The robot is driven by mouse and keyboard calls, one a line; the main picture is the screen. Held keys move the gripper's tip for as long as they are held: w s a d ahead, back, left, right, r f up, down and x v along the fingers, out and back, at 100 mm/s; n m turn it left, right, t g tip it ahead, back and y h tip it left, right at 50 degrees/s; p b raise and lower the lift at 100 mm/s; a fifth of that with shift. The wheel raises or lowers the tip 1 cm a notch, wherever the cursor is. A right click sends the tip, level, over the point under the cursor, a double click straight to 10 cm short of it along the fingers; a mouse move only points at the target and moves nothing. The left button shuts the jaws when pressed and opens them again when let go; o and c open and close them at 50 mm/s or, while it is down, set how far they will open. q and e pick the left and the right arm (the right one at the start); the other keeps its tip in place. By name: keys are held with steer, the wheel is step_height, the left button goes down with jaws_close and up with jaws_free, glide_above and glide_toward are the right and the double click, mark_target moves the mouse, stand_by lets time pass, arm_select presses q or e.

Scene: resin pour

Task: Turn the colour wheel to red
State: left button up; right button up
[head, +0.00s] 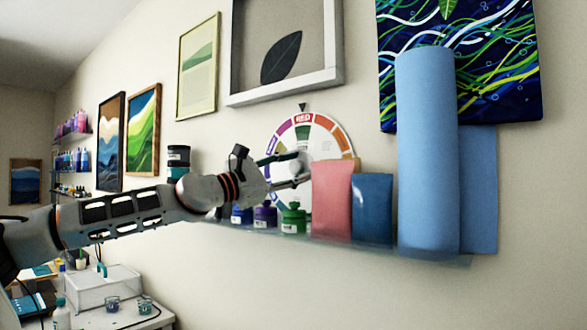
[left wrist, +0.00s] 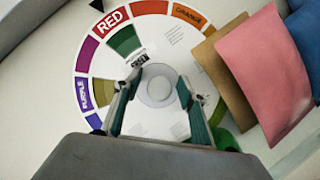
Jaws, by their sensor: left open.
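The colour wheel (head: 325,146) hangs on the wall above the shelf, partly hidden by my left gripper. In the left wrist view its white face (left wrist: 180,45) has a coloured outer ring and a pale round hub (left wrist: 158,86). The black pointer (head: 303,107) is at the rim, with the RED segment (head: 303,119) lined up under it. The left wrist view also shows the pointer (left wrist: 97,5) in line with RED (left wrist: 110,22). My left gripper (head: 303,168) is open, its fingers on either side of the hub; contact cannot be told. My right gripper is not in view.
A shelf (head: 345,247) below the wheel holds small jars (head: 293,218), a pink pouch (head: 331,200), a blue pouch (head: 372,208) and a tall blue roll (head: 427,150). The pouches stand close to the wheel's right side. Framed pictures hang above.

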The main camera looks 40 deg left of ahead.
arm_select(q)
steer(key=shift+s, duration=0.2)
steer(key=shift+v, duration=0.8)
steer(key=v, duration=1)
steer(key=shift+f, duration=0.1)
stand_by(0.4)
